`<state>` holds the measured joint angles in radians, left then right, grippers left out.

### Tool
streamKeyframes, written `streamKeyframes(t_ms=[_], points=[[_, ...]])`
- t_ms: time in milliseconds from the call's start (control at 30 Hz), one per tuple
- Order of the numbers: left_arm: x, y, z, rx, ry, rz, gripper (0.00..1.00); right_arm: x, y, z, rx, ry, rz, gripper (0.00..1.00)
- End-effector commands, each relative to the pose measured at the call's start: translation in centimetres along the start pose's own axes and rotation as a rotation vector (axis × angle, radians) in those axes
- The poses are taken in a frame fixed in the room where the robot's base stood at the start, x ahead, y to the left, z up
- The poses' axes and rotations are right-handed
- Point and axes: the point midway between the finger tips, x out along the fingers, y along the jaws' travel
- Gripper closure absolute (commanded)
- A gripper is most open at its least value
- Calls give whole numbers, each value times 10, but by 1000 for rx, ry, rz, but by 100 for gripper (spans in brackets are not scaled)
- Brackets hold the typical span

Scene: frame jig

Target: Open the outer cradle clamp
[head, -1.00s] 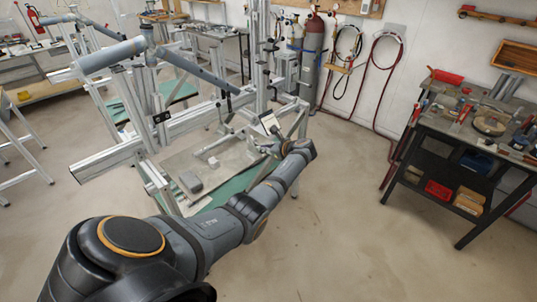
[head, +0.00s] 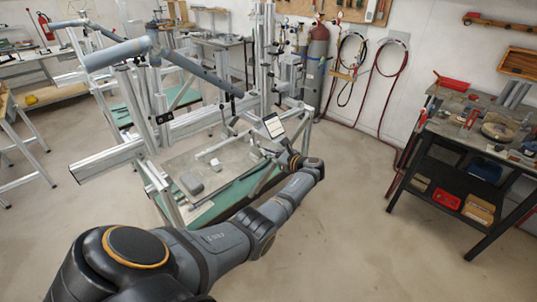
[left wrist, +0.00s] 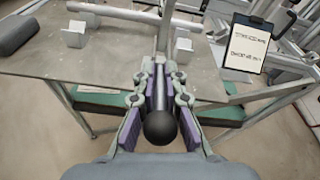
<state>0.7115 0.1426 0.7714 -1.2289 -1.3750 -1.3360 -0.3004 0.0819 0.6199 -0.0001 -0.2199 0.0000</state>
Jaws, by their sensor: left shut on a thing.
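My left gripper (left wrist: 160,95) is shut on a lever with a black ball knob (left wrist: 160,127) in the left wrist view. The lever's rod runs away from me between the two purple-padded fingers, at the near edge of the jig's plate. In the head view my left gripper (head: 285,156) is at the right end of the frame jig (head: 110,160), just below a clipboard. My gripper and wrist hide the lever there. I cannot tell from the pictures how far the clamp on this lever is open. My right gripper is not in view.
A grey plate (head: 172,166) carries a dark grey block (head: 192,183) and a pale tube (left wrist: 135,13) near small light blocks (left wrist: 73,34). The clipboard (left wrist: 247,42) stands close at the right. A dark workbench (head: 450,140) stands farther right, with clear floor between.

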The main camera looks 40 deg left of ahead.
Motion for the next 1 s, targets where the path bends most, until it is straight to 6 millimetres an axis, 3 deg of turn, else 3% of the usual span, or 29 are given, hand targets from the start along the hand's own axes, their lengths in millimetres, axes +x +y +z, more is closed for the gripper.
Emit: streamKeyframes(t_ms=[33,200,567,1000], points=[[-1,1,-2,3,4,0,89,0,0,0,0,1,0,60],[0,1,-2,2,3,1,67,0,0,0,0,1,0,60],[-7,0,-2,0,3,0,67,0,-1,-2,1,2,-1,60],[-102,0,-2,1,5,-1,67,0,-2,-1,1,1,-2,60]])
